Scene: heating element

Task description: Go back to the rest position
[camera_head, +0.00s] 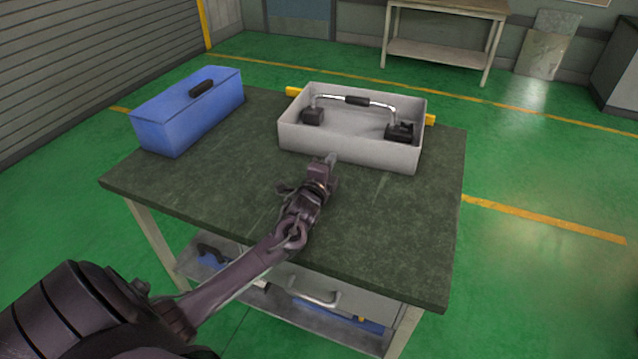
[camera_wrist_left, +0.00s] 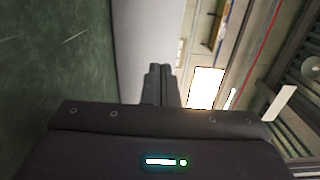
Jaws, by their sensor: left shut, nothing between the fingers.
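My left gripper (camera_head: 328,163) is over the dark green tabletop, at the near wall of the grey tray as seen in the head view. Its fingers are shut with nothing between them; they also show closed together in the left wrist view (camera_wrist_left: 159,84). I cannot tell whether the fingertips touch the tray wall. The open grey tray (camera_head: 350,149) holds a heating element (camera_head: 357,101), a bent metal rod with a black sleeve and black end blocks. The near wall hides part of the tray floor. My right gripper is not in view.
A blue box (camera_head: 175,118) with a black handle stands at the table's left. The worktable (camera_head: 400,220) is bare at the front and right. Another bench (camera_head: 440,50) stands at the back. Green floor lies around the table.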

